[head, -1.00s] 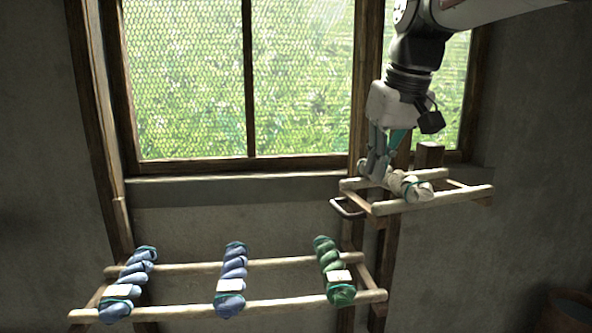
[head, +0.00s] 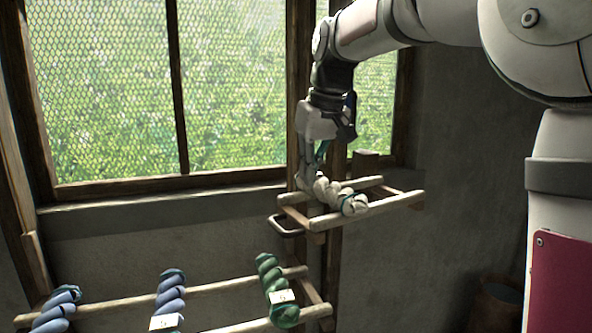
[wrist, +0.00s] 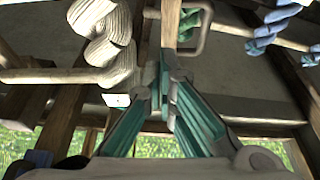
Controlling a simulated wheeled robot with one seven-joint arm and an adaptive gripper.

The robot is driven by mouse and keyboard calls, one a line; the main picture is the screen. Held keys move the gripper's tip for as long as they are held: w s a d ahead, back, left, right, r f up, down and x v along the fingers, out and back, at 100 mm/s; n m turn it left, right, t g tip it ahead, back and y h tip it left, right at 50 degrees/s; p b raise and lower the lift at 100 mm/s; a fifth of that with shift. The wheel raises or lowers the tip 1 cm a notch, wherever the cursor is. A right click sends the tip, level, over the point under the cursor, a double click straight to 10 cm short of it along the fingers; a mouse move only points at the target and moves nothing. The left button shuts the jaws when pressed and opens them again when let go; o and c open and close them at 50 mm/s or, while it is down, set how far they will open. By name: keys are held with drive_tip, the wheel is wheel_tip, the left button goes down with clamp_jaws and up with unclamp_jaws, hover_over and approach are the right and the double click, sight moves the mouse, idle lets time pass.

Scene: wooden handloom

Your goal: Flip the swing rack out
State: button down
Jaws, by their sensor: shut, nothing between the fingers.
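The swing rack (head: 375,205) is the small upper wooden frame by the window post, with a metal loop handle (head: 285,226) at its left end. The handle also shows in the wrist view (wrist: 206,30). A white twisted skein (head: 340,197) lies across the rack's bars; it shows at the upper left of the wrist view (wrist: 105,35). My gripper (head: 306,184) is shut and empty, above the rack's left end, beside the skein. In the wrist view its closed fingertips (wrist: 167,75) are close to the handle and a rail; I cannot tell whether they touch.
A lower rack (head: 215,300) holds two blue skeins (head: 168,298) and a green skein (head: 277,285), with white tags. A mesh-covered window (head: 110,100) is behind. A dark bucket (head: 495,300) stands at lower right. The wall right of the swing rack is bare.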

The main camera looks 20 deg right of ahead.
sight(304, 198)
wheel_tip(304, 198, down, 7)
drive_tip(key=s+p, duration=0.1)
drive_tip(key=p, duration=0.1)
drive_tip(key=shift+s+r, duration=0.2)
drive_tip(key=shift+s, duration=0.2)
drive_tip(key=shift+s+d, duration=0.1)
drive_tip(key=shift+d, duration=0.1)
